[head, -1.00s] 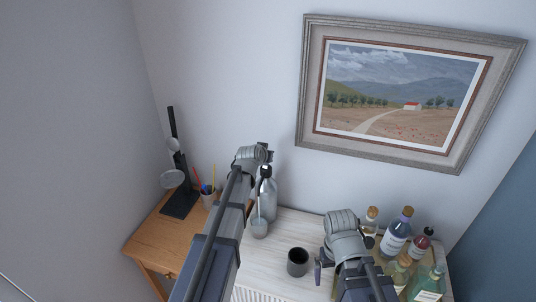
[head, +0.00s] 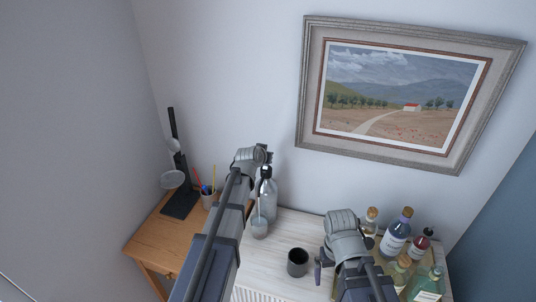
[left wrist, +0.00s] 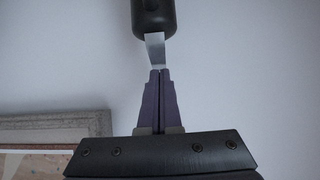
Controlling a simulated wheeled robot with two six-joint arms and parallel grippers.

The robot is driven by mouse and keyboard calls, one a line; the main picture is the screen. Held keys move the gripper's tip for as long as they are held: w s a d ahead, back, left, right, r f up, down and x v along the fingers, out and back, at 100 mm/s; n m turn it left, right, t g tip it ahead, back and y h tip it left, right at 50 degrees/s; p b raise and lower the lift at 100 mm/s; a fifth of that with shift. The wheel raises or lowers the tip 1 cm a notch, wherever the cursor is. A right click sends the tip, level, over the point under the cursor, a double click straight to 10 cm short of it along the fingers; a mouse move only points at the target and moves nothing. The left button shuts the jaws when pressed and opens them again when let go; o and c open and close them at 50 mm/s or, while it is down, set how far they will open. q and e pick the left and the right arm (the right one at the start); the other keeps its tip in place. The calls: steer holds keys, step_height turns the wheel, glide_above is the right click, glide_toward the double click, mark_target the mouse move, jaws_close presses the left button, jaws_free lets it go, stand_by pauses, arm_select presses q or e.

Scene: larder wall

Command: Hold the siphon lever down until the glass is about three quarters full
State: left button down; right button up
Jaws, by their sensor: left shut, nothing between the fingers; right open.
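The siphon (head: 267,201) is a grey bottle with a black head, standing on the white surface near the wall. In the left wrist view its black head (left wrist: 153,15) and pale metal lever (left wrist: 156,47) show at the top. My left gripper (left wrist: 160,74) is shut and empty, its fingertips at the lever's end; I cannot tell how firmly they press. In the head view that gripper is mostly hidden behind its arm. The glass (head: 259,228) stands in front of the siphon; its fill level is too small to read. My right gripper (head: 318,270) is open, near a dark cup.
The dark cup (head: 298,262) stands on the white surface (head: 286,228) between my arms. Several bottles (head: 396,236) crowd the right end. A wooden table (head: 160,236) at left holds a pencil cup (head: 208,199) and a black stand (head: 180,204). A framed painting (head: 302,105) hangs above.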

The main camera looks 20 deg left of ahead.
mark_target(266, 165)
arm_select(q)
steer(key=shift+s+r, duration=0.15)
steer(key=shift+s, duration=0.15)
steer(key=shift+s+r+p, duration=0.15)
steer(key=shift+r+p, duration=0.65)
steer(key=shift+p, duration=0.05)
steer(key=r+p, duration=0.1)
steer(key=s+r+p, duration=0.1)
steer(key=r+p, duration=0.1)
steer(key=shift+s+r, duration=0.1)
steer(key=s+f+p+v, duration=0.1)
steer(key=p+v, duration=0.3)
steer(key=v, duration=0.5)
steer(key=shift+f, duration=0.15)
steer(key=shift+w, duration=0.1)
